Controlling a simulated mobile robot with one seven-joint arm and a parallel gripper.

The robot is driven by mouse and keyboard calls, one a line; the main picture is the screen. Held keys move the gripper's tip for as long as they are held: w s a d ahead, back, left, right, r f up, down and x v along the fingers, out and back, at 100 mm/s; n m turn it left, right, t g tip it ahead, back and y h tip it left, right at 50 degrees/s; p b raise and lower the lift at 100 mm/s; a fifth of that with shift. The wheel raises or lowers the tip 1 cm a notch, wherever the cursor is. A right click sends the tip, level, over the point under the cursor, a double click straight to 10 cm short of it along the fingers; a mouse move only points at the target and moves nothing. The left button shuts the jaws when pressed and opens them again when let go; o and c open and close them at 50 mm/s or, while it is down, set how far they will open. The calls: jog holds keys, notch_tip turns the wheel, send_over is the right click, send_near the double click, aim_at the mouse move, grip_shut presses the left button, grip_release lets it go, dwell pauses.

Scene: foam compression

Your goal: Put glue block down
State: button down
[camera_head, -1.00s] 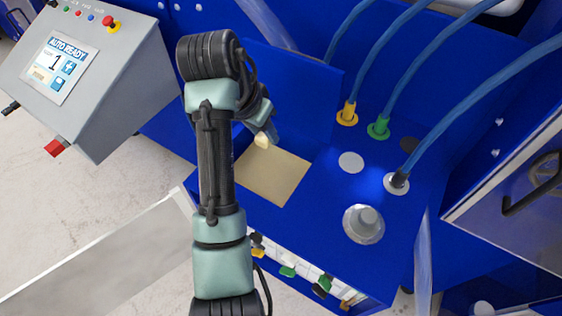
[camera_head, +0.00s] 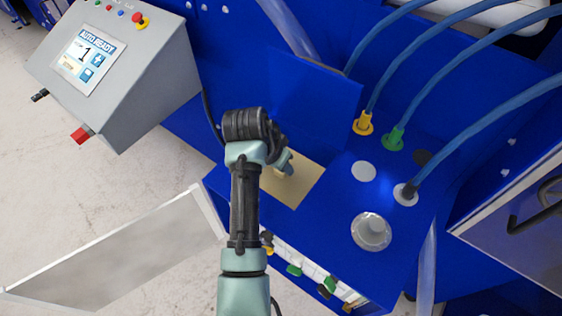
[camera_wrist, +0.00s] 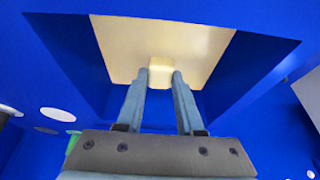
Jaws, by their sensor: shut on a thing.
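The glue block (camera_wrist: 161,73) is a small cream block between my two fingertips in the wrist view. My gripper (camera_wrist: 161,80) is shut on it. Behind the block in that view is a flat tan square (camera_wrist: 120,38) set in the blue surface. In the head view my gripper (camera_head: 284,168) is over the upper left part of the tan square (camera_head: 302,188), and the block is mostly hidden by the gripper and arm. I cannot tell whether the block touches the tan square.
A blue upright panel (camera_head: 315,105) stands just behind the tan square. Blue hoses (camera_head: 385,68) run to yellow and green fittings at the right. A round grey knob (camera_head: 371,231) is at the front right. A grey control box (camera_head: 110,65) stands at the upper left.

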jog(key=shift+f+b, duration=0.3)
jog(key=shift+f, duration=0.3)
jog(key=c, duration=0.5)
grip_release()
jog(key=shift+c, duration=0.2)
jog(key=shift+r, duration=0.1)
